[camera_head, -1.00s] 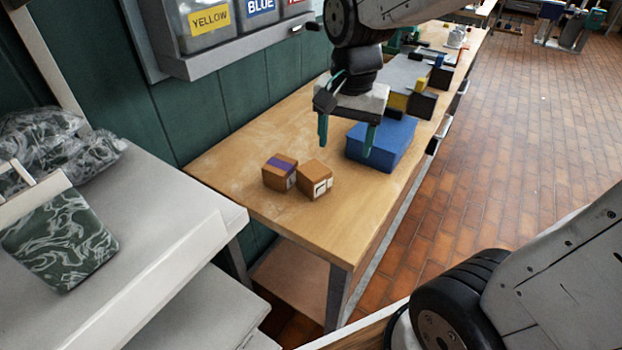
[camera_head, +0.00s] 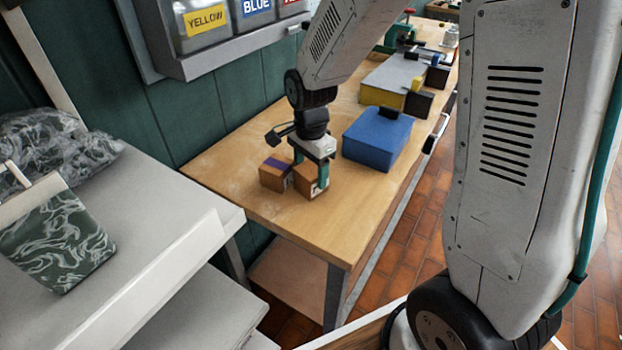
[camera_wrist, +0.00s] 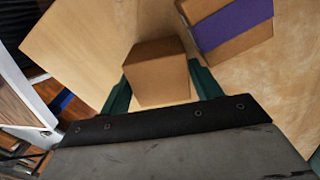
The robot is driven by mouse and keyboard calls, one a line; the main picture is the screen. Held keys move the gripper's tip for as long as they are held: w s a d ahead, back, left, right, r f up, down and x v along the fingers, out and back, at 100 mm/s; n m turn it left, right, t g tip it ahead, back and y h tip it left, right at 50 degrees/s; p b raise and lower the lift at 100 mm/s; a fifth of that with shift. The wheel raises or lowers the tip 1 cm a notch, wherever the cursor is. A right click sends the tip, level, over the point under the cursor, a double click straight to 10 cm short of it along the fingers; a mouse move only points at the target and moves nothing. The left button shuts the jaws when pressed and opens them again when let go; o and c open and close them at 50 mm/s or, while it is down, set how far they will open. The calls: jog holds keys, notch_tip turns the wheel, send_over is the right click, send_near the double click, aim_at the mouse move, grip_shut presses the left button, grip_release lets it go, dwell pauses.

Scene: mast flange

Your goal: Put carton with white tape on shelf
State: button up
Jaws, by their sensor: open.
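Two small brown cartons sit side by side on the wooden bench. The right carton (camera_head: 307,181) shows a pale patch on its side, partly hidden by a finger; in the wrist view (camera_wrist: 158,78) its visible faces are plain brown and I see no white tape. The left carton (camera_head: 273,178) has purple tape, also clear in the wrist view (camera_wrist: 232,24). My gripper (camera_head: 310,172) is open, pointing down, with its green fingers on either side of the right carton. Whether they touch it, I cannot tell. A pale shelf unit (camera_head: 165,240) stands at the left.
A blue box (camera_head: 377,140) stands on the bench (camera_head: 325,235) just right of my gripper, with a grey-and-yellow case (camera_head: 390,80) behind. A green marbled block (camera_head: 55,240) and clear wrapped bundle (camera_head: 50,150) occupy the pale surface; its front right part is clear.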

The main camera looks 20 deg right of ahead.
jog(key=shift+f, duration=0.55)
jog(key=c, duration=0.9)
jog(key=shift+r, duration=0.1)
